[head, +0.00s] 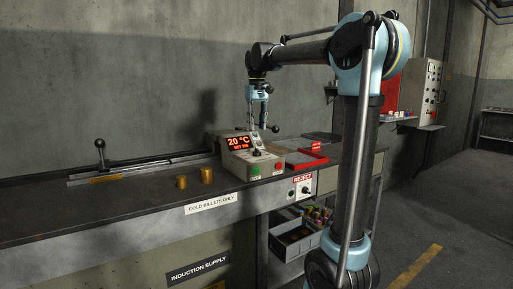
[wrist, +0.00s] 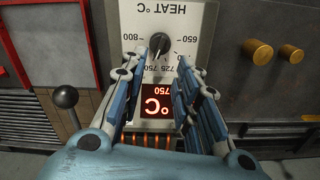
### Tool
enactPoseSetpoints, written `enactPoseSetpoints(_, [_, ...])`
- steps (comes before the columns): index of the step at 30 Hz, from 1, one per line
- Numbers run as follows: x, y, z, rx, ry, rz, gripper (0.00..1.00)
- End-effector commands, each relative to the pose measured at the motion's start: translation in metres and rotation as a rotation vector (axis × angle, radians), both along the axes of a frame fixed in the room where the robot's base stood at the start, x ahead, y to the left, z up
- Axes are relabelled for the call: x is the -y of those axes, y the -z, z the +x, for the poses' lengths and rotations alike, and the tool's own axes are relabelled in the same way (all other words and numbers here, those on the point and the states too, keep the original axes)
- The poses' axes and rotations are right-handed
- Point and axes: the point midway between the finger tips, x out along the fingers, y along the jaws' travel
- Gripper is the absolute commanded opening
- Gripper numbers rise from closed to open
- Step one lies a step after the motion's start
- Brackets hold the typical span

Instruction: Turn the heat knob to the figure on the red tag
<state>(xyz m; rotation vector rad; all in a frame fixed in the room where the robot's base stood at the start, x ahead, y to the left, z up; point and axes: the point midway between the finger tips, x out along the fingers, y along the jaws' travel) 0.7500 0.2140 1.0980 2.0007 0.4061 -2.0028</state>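The heat knob (wrist: 158,44) is dark and sits on a pale panel marked HEAT °C, upside down in the wrist view. Dial figures such as 800, 750, 725 and 650 surround it; the fingers cover part of the dial. A pale mark shows on the knob, but its exact reading is unclear. The control box (head: 255,163) shows 20 °C in red in the head view. Its display (wrist: 157,103) also has a small figure that looks like 750. My gripper (head: 259,124) is open above the box, its fingers either side of the knob. A small red tag (head: 316,144) stands behind the box, its figure unreadable.
Two brass billets (head: 194,179) stand on the bench left of the box. A ball-topped lever (wrist: 65,97) rises close to my gripper. A red-edged tray (head: 305,163) lies right of the box. The bench front-left (head: 90,215) is clear.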

Motion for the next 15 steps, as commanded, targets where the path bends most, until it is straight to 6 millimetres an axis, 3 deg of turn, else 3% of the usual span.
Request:
enactPoseSetpoints(9, [0.000,0.056,0.000,0.000,0.000,0.000,0.29])
enactPoseSetpoints(15, [0.000,0.081,0.000,0.000,0.000,0.000,0.29])
